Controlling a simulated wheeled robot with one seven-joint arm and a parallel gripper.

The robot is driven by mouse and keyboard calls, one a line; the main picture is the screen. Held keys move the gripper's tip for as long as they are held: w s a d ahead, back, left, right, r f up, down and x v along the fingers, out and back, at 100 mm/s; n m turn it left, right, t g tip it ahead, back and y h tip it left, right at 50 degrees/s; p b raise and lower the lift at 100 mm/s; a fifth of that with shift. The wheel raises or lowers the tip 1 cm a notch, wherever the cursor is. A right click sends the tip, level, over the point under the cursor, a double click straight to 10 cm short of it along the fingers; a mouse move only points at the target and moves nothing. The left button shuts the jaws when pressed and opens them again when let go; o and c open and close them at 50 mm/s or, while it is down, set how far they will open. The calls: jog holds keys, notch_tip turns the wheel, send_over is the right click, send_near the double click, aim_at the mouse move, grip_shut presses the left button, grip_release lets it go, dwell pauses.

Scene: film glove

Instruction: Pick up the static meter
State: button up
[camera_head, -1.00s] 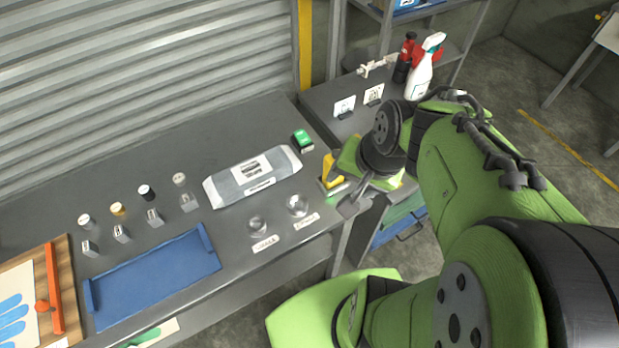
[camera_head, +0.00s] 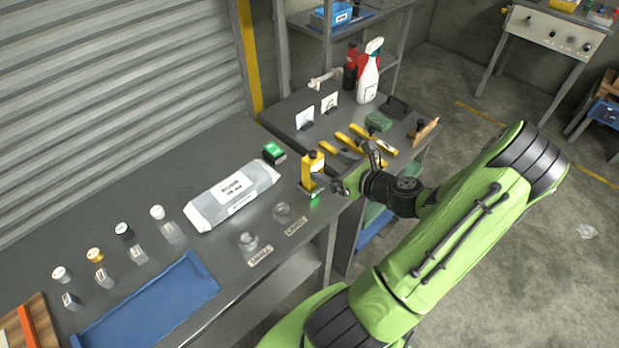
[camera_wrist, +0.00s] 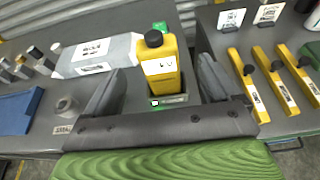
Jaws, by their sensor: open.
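A yellow upright device with a black round top, which I take for the static meter (camera_head: 312,168), stands in a small dark cradle with a green light near the right end of the grey bench. It also shows in the wrist view (camera_wrist: 161,66), with a white label on its face. My gripper (camera_head: 340,172) is open and empty, just to the right of the device at about its height. In the wrist view, the device appears between the two spread fingers of my gripper (camera_wrist: 157,88), beyond them. Whether a finger touches it cannot be told.
A grey-white wipes pack (camera_head: 232,196), a green-topped box (camera_head: 274,152) and small glass dishes (camera_head: 248,241) lie nearby. A blue tray (camera_head: 150,305) is at the front left. Several yellow-handled tools (camera_head: 366,138) and a spray bottle (camera_head: 368,80) occupy the adjoining table.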

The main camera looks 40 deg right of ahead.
aim_at(308, 160)
jog(key=x, duration=0.9)
jog(key=shift+a+f, duration=0.1)
jog(key=shift+a, duration=0.1)
jog(key=shift+s, duration=0.1)
jog(key=shift+c, duration=1)
jog(key=c, duration=1.3)
notch_tip(308, 160, up, 10)
jog(key=shift+r+p, duration=0.1)
jog(key=shift+p, duration=1)
